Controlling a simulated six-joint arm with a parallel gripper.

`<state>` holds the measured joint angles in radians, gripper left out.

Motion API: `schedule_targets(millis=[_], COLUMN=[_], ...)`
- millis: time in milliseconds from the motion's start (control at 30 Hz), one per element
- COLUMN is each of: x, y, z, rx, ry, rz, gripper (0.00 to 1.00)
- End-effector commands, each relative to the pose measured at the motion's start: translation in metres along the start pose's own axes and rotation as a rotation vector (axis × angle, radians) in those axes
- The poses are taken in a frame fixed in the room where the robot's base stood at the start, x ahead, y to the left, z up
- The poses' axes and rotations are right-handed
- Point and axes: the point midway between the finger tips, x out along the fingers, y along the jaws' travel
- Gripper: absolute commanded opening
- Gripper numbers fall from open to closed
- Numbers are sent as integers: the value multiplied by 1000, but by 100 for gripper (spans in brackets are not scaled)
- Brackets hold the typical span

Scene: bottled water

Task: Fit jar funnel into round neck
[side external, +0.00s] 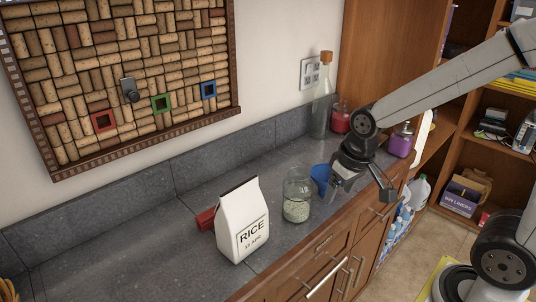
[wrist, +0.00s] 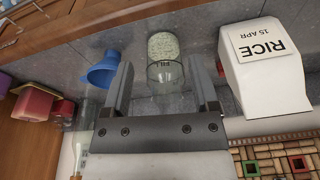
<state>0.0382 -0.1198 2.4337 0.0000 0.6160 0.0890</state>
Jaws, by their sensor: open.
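The glass jar (side external: 297,188) stands upright on the counter, partly filled with pale grains. Its round open neck faces up, and the jar also shows in the wrist view (wrist: 165,70) between my fingers in the picture. The blue jar funnel (side external: 320,174) rests on the counter behind and right of the jar, partly hidden by my gripper. In the wrist view the funnel (wrist: 103,72) lies just left of my left finger. My gripper (side external: 360,187) is open and empty, right of the jar and in front of the funnel. I cannot tell its exact height.
A white rice bag (side external: 242,222) stands left of the jar, with a red object (side external: 205,219) behind it. A tall corked bottle (side external: 322,100), a red jar (side external: 340,118) and a purple jar (side external: 400,140) stand at the back.

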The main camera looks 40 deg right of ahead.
Motion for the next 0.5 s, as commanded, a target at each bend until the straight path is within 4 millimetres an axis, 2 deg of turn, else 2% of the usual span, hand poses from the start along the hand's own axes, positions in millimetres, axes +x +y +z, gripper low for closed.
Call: schedule_targets(millis=[333,500], x=[2,6], y=[25,52], z=[-42,-75], rx=[272,514], ry=[-38,-69], rz=[23,48], gripper=[76,76])
